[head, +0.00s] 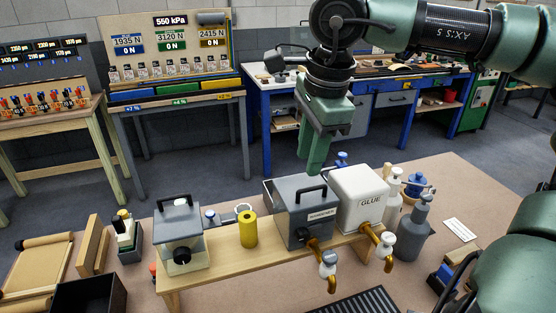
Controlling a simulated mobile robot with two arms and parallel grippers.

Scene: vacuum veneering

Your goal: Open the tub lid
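A grey tub (305,220), with a label that seems to read hardener, stands on a wooden bench. Its lid is down and has a black bar handle (311,190). To its right is a white tub (362,203) marked GLUE, with its top on. At the left end of the bench stands a clear-sided container (181,250) with a grey lid (178,222) and black handle. My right gripper (312,168) points down over the grey tub, with its tips near the handle. Whether they touch it, or how far apart they are, I cannot tell. My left gripper is out of view.
Brass taps (313,247) stick out at the front of the bench (235,262). A yellow cylinder (247,229) stands left of the grey tub. A black box (90,293) sits at front left.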

